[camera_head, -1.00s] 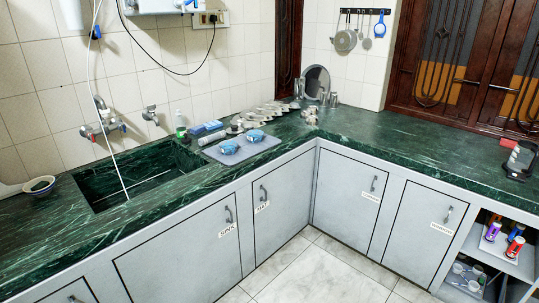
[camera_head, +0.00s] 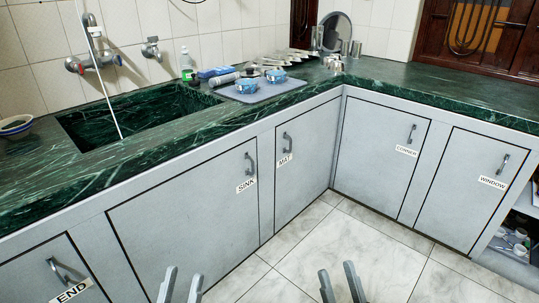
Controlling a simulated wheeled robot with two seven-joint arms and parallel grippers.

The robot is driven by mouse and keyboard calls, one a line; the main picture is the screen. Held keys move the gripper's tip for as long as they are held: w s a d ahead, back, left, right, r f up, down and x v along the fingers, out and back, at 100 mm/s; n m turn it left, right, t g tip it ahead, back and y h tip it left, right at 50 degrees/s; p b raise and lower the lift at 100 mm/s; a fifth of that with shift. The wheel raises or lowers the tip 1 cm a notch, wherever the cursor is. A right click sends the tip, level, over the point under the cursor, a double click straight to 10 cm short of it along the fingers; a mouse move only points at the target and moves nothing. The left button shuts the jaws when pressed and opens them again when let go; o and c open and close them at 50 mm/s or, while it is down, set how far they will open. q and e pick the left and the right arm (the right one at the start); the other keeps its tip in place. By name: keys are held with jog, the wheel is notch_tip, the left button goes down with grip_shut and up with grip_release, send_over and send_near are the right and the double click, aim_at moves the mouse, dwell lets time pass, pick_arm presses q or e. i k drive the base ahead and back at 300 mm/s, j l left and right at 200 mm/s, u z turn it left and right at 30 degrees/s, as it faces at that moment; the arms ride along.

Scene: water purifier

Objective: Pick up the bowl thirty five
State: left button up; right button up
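A small bowl (camera_head: 16,125) with a dark blue rim stands on the counter at the far left, beside the sink. Two blue bowl-like pieces, a left one (camera_head: 247,86) and a right one (camera_head: 275,75), sit on the grey mat (camera_head: 283,87) right of the sink. No number is readable, so I cannot tell which is bowl thirty five. My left gripper (camera_head: 181,284) shows at the bottom edge, fingers apart and empty. My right gripper (camera_head: 340,283) is also open and empty at the bottom. Both are well short of the counter and the bowls.
The green marble counter (camera_head: 430,90) forms an L, with a sunken sink (camera_head: 140,112) at left. A green-white bottle (camera_head: 186,66) stands behind the sink. A round mirror-like disc (camera_head: 336,30) is at the corner. Labelled cabinet doors line the front. The tiled floor (camera_head: 340,245) is clear.

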aim_at(277, 78)
jog(key=i+j+z, duration=0.1)
jog(key=j, duration=0.25)
jog(key=i+j+z, duration=0.15)
jog(key=i+j, duration=0.15)
jog(key=i+j+z, duration=0.1)
jog(key=j, duration=0.35)
jog(key=i, duration=0.1)
